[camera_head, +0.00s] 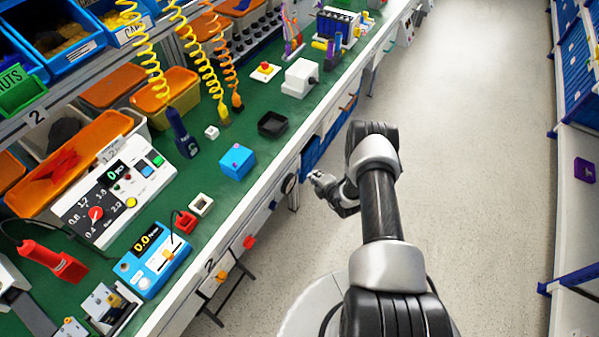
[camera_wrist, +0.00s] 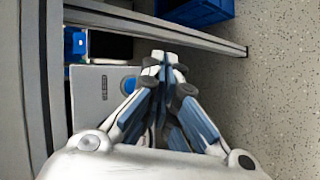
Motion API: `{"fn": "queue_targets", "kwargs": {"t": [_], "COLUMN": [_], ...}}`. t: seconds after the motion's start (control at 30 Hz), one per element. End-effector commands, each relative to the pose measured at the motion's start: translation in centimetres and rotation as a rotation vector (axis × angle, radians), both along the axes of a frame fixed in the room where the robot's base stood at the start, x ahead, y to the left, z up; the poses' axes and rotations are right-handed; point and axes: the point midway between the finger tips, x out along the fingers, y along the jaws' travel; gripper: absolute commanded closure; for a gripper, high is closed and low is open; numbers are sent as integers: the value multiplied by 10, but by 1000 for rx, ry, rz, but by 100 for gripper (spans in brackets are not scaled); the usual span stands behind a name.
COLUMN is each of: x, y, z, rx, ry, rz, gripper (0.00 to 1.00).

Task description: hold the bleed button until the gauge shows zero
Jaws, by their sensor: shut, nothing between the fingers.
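My gripper (camera_head: 317,178) is shut and empty, out in front of the bench's front edge. In the wrist view its closed fingertips (camera_wrist: 164,60) are beside a light grey panel. A round blue button (camera_wrist: 129,84) sits on that panel beside a small dark vertical label too blurred to read. The fingers partly cover the button's right side; I cannot tell whether they touch it. In the head view a dark round fitting (camera_head: 289,183) is on the bench front, left of my gripper; I cannot tell whether it is the gauge. No gauge reading is legible.
The green workbench (camera_head: 225,212) runs along the left, with a white control box (camera_head: 118,190), a blue meter (camera_head: 152,259) and a blue cube (camera_head: 237,162) on it. Blue bins (camera_wrist: 195,10) show below the bench rail. The aisle floor (camera_head: 470,150) is clear.

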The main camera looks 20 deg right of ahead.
Motion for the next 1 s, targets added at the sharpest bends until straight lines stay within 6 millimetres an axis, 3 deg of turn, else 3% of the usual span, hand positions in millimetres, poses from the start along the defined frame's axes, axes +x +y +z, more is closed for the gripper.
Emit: {"fn": "queue_targets", "kwargs": {"t": [0.33, 1.0], "x": [-24, -25], "y": [-18, -18], "z": [0, -1], "rx": [1, 1], "ry": [1, 2], "rz": [-1, -1], "gripper": [100, 100]}}
